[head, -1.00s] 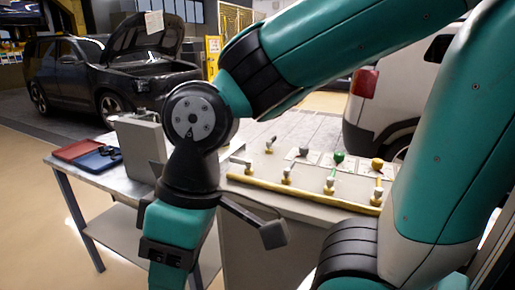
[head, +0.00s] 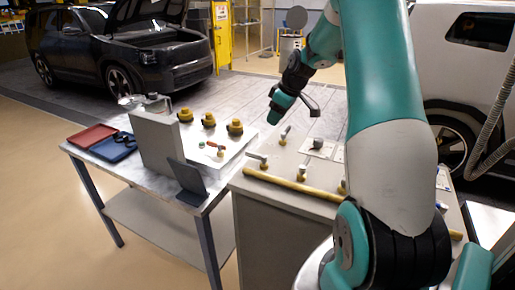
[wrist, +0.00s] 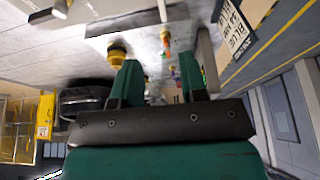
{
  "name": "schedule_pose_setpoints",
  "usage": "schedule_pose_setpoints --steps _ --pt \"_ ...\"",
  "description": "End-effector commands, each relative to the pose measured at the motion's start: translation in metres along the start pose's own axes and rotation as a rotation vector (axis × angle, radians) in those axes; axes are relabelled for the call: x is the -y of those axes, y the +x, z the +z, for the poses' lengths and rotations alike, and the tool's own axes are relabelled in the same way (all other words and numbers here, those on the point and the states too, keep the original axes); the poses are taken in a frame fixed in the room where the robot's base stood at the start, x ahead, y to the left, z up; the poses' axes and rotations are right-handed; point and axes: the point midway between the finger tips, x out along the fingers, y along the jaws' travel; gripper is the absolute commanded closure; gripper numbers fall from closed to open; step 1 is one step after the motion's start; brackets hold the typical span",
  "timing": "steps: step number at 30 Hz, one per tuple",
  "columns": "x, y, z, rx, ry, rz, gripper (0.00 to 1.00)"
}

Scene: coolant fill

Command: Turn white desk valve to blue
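On the left bench a white tray (head: 178,146) carries a small fitting with an orange lever (head: 212,144) and a green part (head: 221,152). I cannot tell whether it is the white desk valve. On the grey cabinet stand several brass valves with pale levers, such as the front left valve (head: 264,165) and the rear valve (head: 284,138); others are hidden behind my arm. My gripper (head: 275,114) is above the cabinet's rear left part. In the wrist view its fingers (wrist: 158,84) are apart, with nothing held between them.
Three yellow-and-black knobs (head: 208,120) stand at the tray's rear. A yellow bar (head: 290,187) edges the cabinet.

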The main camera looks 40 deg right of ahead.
Motion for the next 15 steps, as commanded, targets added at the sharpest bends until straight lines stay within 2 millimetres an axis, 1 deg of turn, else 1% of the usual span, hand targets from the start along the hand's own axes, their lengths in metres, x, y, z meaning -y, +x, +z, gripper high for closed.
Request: schedule_pose_setpoints --steps 5,15 --pt "0.003 0.029 -0.001 0.003 -0.002 -0.006 0.61" --pt "0.004 0.107 -0.001 0.004 -0.001 -0.007 0.61"
